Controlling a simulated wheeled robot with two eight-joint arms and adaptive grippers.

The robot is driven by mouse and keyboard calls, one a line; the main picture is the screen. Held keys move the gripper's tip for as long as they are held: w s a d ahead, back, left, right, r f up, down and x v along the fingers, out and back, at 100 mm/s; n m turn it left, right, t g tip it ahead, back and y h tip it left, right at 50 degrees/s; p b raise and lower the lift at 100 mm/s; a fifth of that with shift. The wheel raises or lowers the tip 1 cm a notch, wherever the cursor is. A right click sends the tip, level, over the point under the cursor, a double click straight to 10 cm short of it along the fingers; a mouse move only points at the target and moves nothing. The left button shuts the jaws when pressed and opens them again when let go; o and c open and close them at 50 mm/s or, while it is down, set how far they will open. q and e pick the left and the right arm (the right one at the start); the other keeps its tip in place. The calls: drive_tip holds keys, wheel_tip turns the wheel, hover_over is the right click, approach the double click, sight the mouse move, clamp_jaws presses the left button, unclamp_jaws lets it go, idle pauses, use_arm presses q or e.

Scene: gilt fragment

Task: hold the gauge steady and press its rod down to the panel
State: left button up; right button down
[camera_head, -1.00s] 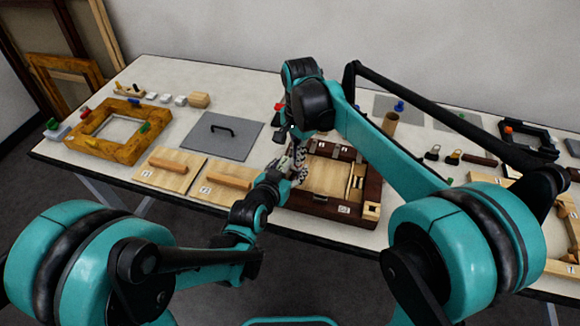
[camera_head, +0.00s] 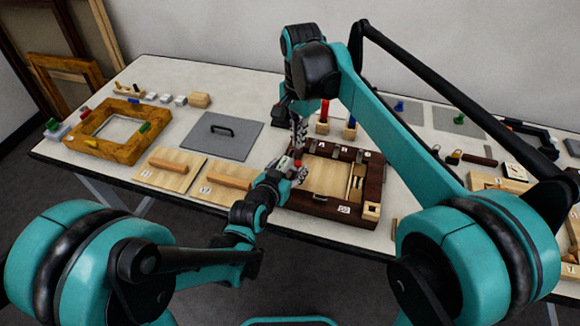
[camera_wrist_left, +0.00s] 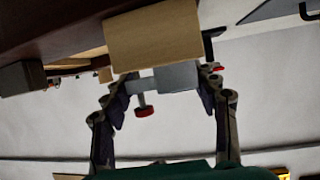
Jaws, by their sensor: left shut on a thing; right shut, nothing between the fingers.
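The gauge, a small grey body (camera_wrist_left: 176,77) with a thin rod ending in a red cap (camera_wrist_left: 144,111), sits between the fingers of my left gripper (camera_wrist_left: 163,85). In the head view my left gripper (camera_head: 287,172) is at the left edge of the dark brown frame, and the red cap (camera_head: 298,163) shows beside its fingertips. The pale wooden panel (camera_head: 328,177) lies inside that frame (camera_head: 322,206). My right gripper (camera_head: 298,146) points down with its fingers together, just above the red cap; I cannot tell whether it touches. The rod's far end is hidden.
A pale wooden block (camera_wrist_left: 152,38) is close beyond the gauge in the left wrist view. Red (camera_head: 324,112) and blue (camera_head: 350,124) upright pieces stand behind the frame. A grey plate with a handle (camera_head: 221,130) and handled boards (camera_head: 170,168) lie to the left.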

use_arm(q)
drive_tip(key=o, duration=1.3)
drive_tip(key=v, duration=1.2)
use_arm(e)
drive_tip(key=shift+d, duration=0.1)
